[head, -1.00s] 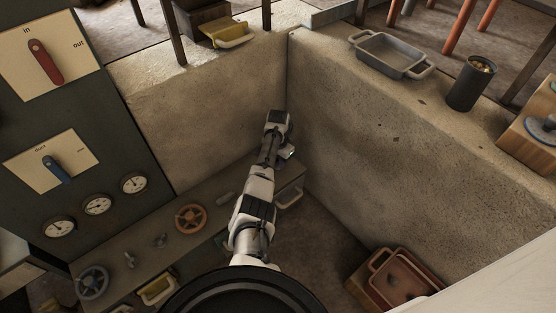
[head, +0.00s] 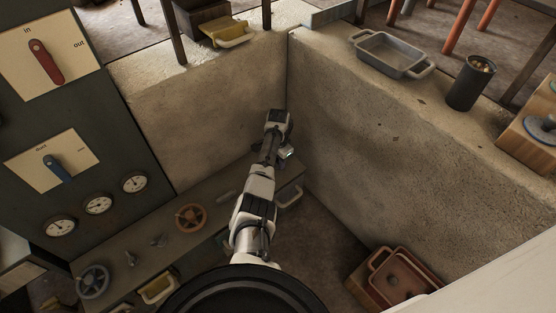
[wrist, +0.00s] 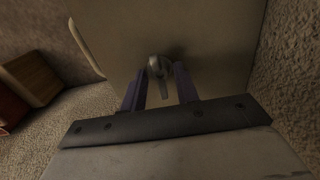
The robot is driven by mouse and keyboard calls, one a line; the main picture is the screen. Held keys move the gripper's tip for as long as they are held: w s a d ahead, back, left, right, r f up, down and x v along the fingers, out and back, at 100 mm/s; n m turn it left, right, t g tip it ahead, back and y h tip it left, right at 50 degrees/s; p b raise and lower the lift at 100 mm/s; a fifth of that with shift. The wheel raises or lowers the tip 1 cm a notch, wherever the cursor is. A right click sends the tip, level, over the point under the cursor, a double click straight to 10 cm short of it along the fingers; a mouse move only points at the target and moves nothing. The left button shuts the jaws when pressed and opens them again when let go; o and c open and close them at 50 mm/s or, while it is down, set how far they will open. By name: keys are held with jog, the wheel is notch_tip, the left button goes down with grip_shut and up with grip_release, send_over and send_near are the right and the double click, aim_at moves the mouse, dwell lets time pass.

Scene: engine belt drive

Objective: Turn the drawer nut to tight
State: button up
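The drawer nut (wrist: 158,67) is a small grey winged nut on a flat pale panel (wrist: 210,35) in the wrist view. My gripper (wrist: 159,71) has its two dark purple fingers apart, one on each side of the nut. The nut sits between the fingertips; I cannot tell whether either finger touches it. In the head view my gripper (head: 286,153) is at the far right end of the low bench, near the wall corner. The nut is hidden there behind my arm. A drawer handle (head: 290,198) shows just below the gripper.
The bench (head: 150,228) carries an orange handwheel (head: 190,217), a grey handwheel (head: 92,282) and small levers. A concrete wall (head: 370,150) rises close on the right. A reddish tray (head: 404,280) lies at lower right. The floor between is clear.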

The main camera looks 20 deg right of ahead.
jog(key=shift+o, duration=1.1)
notch_tip(320, 180, up, 14)
jog(key=p, duration=0.3)
jog(key=shift+f, duration=0.1)
